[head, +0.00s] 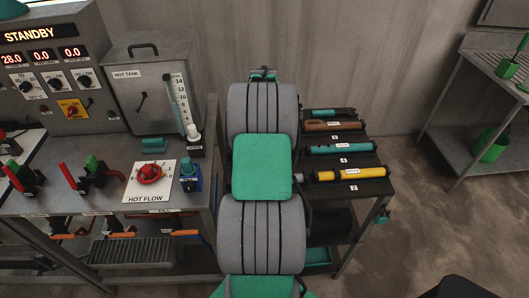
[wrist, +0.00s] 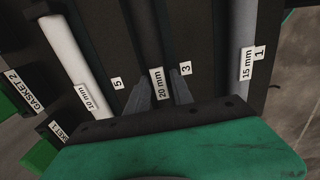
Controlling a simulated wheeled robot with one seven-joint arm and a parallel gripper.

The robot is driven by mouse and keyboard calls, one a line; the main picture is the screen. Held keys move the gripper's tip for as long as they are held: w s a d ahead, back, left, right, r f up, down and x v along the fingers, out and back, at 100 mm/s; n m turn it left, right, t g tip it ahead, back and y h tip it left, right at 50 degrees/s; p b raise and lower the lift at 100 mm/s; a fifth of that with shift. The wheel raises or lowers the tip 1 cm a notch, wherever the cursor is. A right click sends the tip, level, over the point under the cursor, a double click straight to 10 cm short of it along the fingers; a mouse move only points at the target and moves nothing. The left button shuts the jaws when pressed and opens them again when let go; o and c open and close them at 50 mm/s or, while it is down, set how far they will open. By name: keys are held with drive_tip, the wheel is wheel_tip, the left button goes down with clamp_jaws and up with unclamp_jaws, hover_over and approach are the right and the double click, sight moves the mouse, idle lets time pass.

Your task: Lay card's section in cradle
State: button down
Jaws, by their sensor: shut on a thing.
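My gripper (wrist: 160,90) shows in the wrist view, its two dark fingers on either side of a dark tube section marked 20 mm (wrist: 158,84). It is shut on that section, which lies lengthwise in or just over a dark rack with number tags 5, 3 and 1. A pale section marked 10 mm (wrist: 76,60) lies to the left and a grey one marked 15 mm (wrist: 245,70) to the right. In the head view my own arm hides the gripper. I cannot pick out the card or the cradle for certain.
In the head view a dark shelf at right holds yellow (head: 340,175), teal (head: 335,149) and brown (head: 330,125) cylinders. The bench at left carries a hot tank (head: 145,90) and a red hot flow valve (head: 149,173). Open floor lies at right before a metal rack (head: 475,110).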

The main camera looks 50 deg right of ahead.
wheel_tip(320, 180, up, 7)
drive_tip(key=p, duration=0.4)
drive_tip(key=shift+r, duration=0.2)
drive_tip(key=shift+f, duration=0.1)
